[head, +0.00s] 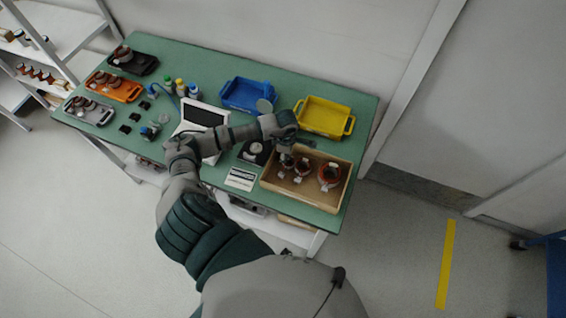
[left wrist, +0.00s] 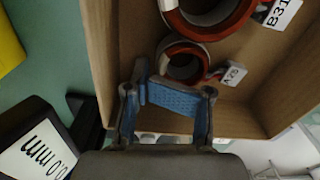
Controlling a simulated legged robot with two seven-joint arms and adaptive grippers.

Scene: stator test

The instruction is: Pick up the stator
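Several copper-and-grey stators sit in an open wooden box (head: 342,199) at the table's right end. A large stator (head: 330,175) is at the box's right, with a medium one (head: 303,166) beside it. My left gripper (head: 287,161) is over the box's left part and partly hides what lies under it. In the left wrist view, a small stator (left wrist: 182,62) with a white tag lies just beyond my open, empty fingers (left wrist: 168,95), apart from them. A larger stator (left wrist: 206,18) tagged "B31" is farther in, cut off by the frame. My right gripper is not in view.
The box's walls (left wrist: 101,50) stand close to my left gripper. A yellow bin (head: 324,118) and a blue bin (head: 246,94) lie behind. A black device with a display (left wrist: 40,150) is beside the box. Trays with parts (head: 114,87) are at the table's left.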

